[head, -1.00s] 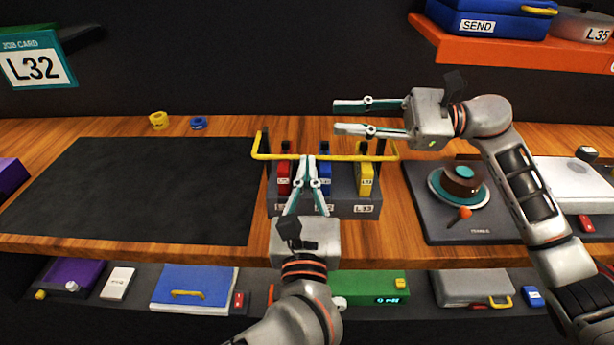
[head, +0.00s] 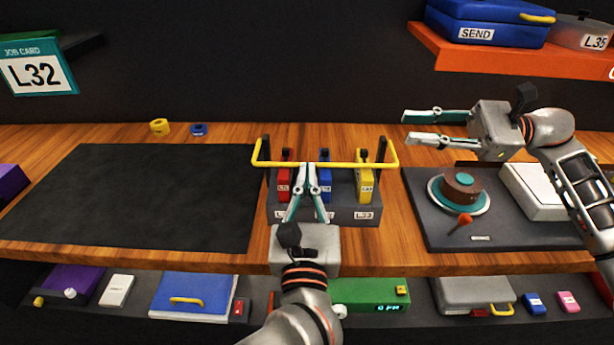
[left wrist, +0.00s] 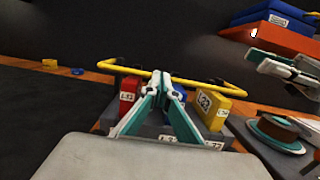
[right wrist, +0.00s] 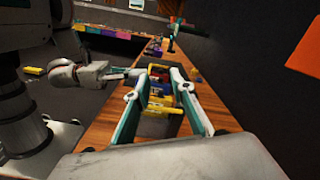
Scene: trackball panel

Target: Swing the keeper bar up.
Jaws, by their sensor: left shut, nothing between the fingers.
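The keeper bar (head: 350,164) is a yellow bar with bent ends on two dark posts. It runs across the front of a grey rack (head: 345,214) holding a red block (head: 284,184), a blue block (head: 325,188) and a yellow block (head: 364,188). My left gripper (head: 308,166) is shut and empty, its fingertips at the bar's middle; I cannot tell whether they touch it. In the left wrist view, the bar (left wrist: 215,83) passes just beyond the fingertips. My right gripper (head: 407,128) is open and empty, right of the rack and above the table.
A dark mat (head: 130,195) lies left of the rack. A grey panel (head: 425,215) with a round brown-and-teal device (head: 460,188) and orange knob stands to the right. An orange shelf (head: 530,58) holds cases at upper right. Two small rings sit behind the mat.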

